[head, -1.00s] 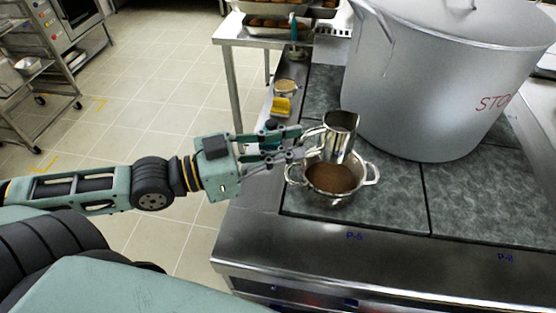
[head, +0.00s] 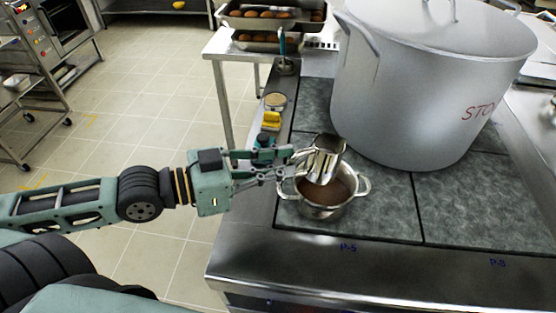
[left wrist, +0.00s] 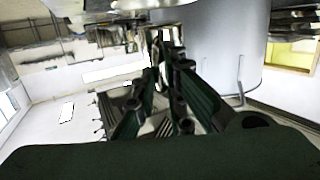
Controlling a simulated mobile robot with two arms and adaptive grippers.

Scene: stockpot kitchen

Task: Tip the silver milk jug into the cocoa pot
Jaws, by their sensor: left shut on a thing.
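The silver milk jug (head: 326,160) is in the head view, above the cocoa pot and leaning toward the right. My left gripper (head: 296,164) is shut on its left side, at the handle. The cocoa pot (head: 336,211) is a small silver two-handled pot with brown cocoa in it. It stands on the dark stove top, and the jug hides part of its back. No stream of milk can be made out. In the left wrist view the fingers (left wrist: 172,75) point away from the camera, and the jug is hard to make out. My right gripper is not in view.
A large lidded stockpot (head: 420,85) stands close behind and right of the jug. Trays of brown food (head: 268,22) are at the back. The stove top (head: 385,212) right of the cocoa pot is clear.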

